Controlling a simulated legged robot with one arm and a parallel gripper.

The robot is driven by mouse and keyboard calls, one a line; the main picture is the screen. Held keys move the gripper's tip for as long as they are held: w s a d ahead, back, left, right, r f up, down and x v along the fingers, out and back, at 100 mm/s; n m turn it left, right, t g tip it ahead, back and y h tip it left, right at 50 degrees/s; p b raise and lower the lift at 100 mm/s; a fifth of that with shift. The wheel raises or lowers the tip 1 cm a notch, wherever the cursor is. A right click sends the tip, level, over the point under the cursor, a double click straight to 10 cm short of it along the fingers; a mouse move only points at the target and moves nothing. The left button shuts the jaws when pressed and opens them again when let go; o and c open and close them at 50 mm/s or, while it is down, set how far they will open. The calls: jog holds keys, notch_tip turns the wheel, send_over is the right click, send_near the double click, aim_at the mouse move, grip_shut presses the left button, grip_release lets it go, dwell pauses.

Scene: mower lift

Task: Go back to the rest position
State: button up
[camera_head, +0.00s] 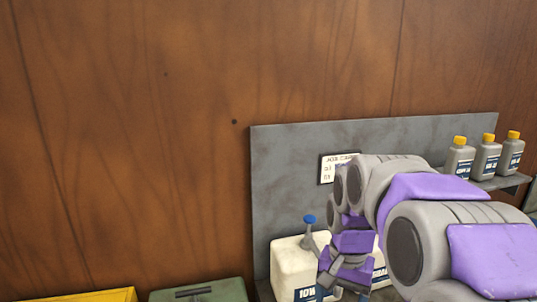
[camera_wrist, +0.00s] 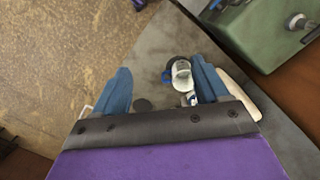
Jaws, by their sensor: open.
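My gripper (camera_head: 345,283) hangs low at the right of the head view, in front of a white jug (camera_head: 292,268) with a dark label. In the wrist view my gripper (camera_wrist: 160,82) has its two blue fingers spread apart. A small clear-white cylinder (camera_wrist: 181,72) with a dark blue ring shows between them, nearer the right finger. I cannot tell its distance from the fingers, and it does not look gripped. My purple and grey arm fills the lower right of the head view and hides part of the jug.
A grey panel (camera_head: 290,170) stands against the wooden wall (camera_head: 130,130). Several grey bottles (camera_head: 487,160) with yellow caps stand on a shelf at right. A blue-topped grey part (camera_head: 309,232) is by the jug. A green box (camera_head: 200,291) and a yellow box (camera_head: 95,296) are low left.

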jog(key=s+f+n+b, duration=0.2)
jog(key=s+f, duration=0.5)
jog(key=s, duration=0.5)
jog(key=s+f+n+b, duration=0.3)
jog(key=s+f, duration=0.4)
jog(key=s, duration=0.5)
jog(key=shift+s+g, duration=0.2)
jog(key=shift+g, duration=0.1)
